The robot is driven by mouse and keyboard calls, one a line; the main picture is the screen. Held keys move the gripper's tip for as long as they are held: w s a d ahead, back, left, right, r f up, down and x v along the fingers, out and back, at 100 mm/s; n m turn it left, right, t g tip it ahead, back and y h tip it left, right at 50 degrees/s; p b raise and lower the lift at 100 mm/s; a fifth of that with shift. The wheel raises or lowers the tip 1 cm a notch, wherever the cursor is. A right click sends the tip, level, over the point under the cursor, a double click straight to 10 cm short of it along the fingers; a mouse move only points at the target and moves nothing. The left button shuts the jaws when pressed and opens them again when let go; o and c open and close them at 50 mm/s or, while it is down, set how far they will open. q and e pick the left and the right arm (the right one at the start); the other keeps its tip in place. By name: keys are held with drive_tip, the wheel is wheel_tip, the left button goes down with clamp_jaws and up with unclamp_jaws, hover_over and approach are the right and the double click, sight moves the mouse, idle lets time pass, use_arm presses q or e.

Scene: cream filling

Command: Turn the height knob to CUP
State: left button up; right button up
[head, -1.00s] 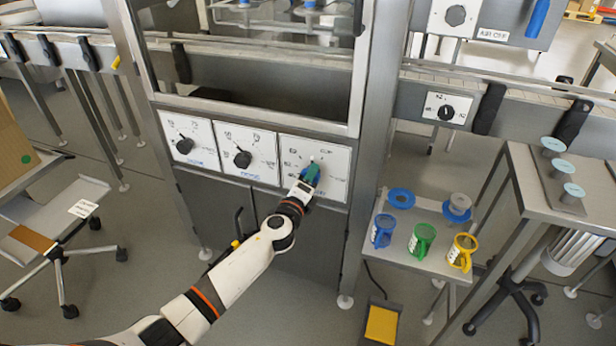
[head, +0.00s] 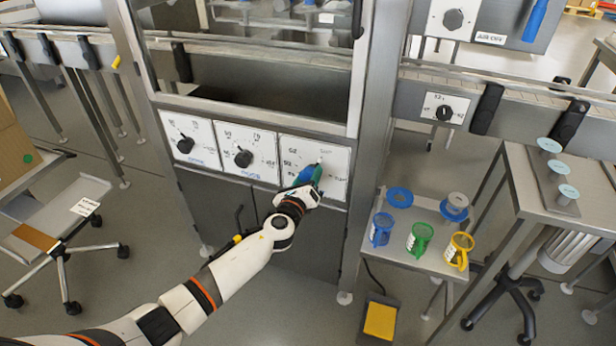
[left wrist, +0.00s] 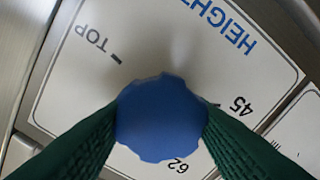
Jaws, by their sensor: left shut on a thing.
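The height knob (left wrist: 160,118) is round, blue and scalloped at its edge. It sits on a white dial panel (head: 338,158), the rightmost of three panels on the machine front. In the left wrist view the panel (left wrist: 165,45) carries the word HEIGHT and the marks TOP, 45 and 62; the CUP mark does not show there. My left gripper (head: 315,176) is shut on the knob, with a green finger on each side of it. The knob's pointer is hidden, so I cannot tell which mark it faces. My right gripper is not in view.
Two similar panels with black knobs (head: 185,144) (head: 243,157) stand to the left. A small side table (head: 408,262) at right holds blue, green and yellow cups. A yellow foot pedal (head: 380,321) lies on the floor. A metal post (head: 367,170) stands right of the dial.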

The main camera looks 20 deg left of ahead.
sight(307, 179)
use_arm(q)
drive_tip(key=shift+f, duration=0.15)
drive_tip(key=o, duration=1)
drive_tip(key=shift+s, duration=0.2)
drive_tip(key=s+p, duration=0.1)
drive_tip(key=s, duration=0.3)
drive_tip(key=shift+a, duration=0.1)
drive_tip(key=s, duration=0.7)
drive_tip(key=shift+s, duration=0.35)
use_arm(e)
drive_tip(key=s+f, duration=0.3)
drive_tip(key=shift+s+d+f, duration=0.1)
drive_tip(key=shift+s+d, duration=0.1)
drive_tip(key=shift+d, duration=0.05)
use_arm(q)
drive_tip(key=shift+a, duration=0.1)
